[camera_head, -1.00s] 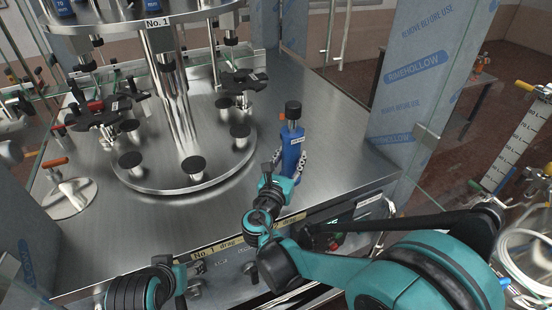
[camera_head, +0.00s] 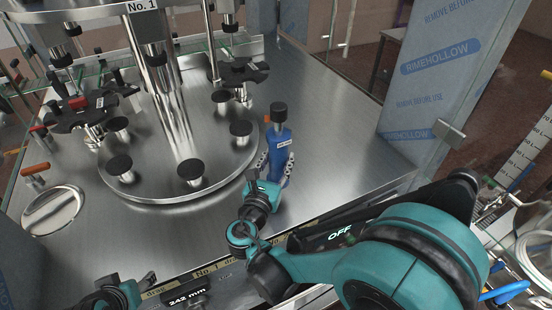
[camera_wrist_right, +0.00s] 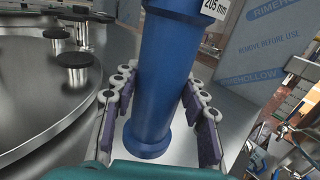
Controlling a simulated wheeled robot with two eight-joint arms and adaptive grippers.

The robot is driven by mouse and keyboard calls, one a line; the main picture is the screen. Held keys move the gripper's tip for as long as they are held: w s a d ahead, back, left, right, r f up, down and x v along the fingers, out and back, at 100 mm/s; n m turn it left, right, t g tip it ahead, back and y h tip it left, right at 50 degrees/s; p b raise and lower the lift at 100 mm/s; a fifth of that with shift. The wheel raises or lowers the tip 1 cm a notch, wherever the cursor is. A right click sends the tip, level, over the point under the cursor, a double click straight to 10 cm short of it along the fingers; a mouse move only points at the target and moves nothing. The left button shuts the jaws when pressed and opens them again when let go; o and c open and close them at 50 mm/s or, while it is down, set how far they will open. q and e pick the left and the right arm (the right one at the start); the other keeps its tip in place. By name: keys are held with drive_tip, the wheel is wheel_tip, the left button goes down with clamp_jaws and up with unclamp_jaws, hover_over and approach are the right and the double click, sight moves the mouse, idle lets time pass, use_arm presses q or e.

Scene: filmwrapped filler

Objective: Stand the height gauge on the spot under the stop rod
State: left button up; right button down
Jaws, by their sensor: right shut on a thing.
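The height gauge is a blue cylinder (camera_head: 279,155) with a black cap and a small white label. It stands about upright over the steel deck, just right of the round turntable. My right gripper (camera_head: 272,172) is shut around its lower part. In the right wrist view the blue body (camera_wrist_right: 168,75) sits between the two fingers, with a wider foot at its bottom and a "205 mm" label. I cannot tell whether the foot touches the deck. My left gripper (camera_head: 150,282) is at the lower left, mostly cut off. I cannot make out the stop rod or its spot for sure.
The turntable (camera_head: 215,182) carries several black pads and a central column marked "No. 1". A round steel disc (camera_head: 53,210) and an orange handle (camera_head: 36,168) are at left. A film-wrapped panel (camera_head: 435,70) stands at right. The deck right of the gauge is bare.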

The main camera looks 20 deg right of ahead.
drive_tip(key=shift+w+a+f+b, duration=0.4)
drive_tip(key=shift+w+a, duration=1.3)
drive_tip(key=shift+w, duration=1)
drive_tip(key=shift+w+a+f+b, duration=0.4)
drive_tip(key=shift+w+a, duration=1.25)
drive_tip(key=shift+w, duration=1.1)
drive_tip(key=shift+w+a+f+b, duration=0.25)
drive_tip(key=shift+w+a+b, duration=0.25)
drive_tip(key=shift+w+a, duration=1.7)
drive_tip(key=shift+w+d+f+b, duration=0.3)
drive_tip(key=shift+w+d, duration=0.15)
drive_tip(key=shift+d, duration=0.1)
drive_tip(key=shift+s+f, duration=0.1)
drive_tip(key=shift+f, duration=0.15)
drive_tip(key=c, duration=0.8)
unclamp_jaws()
drive_tip(key=shift+o, duration=0.2)
drive_tip(key=shift+a, duration=0.1)
drive_tip(key=v, duration=1.1)
drive_tip(key=shift+s+a, duration=0.25)
drive_tip(key=shift+s, duration=0.1)
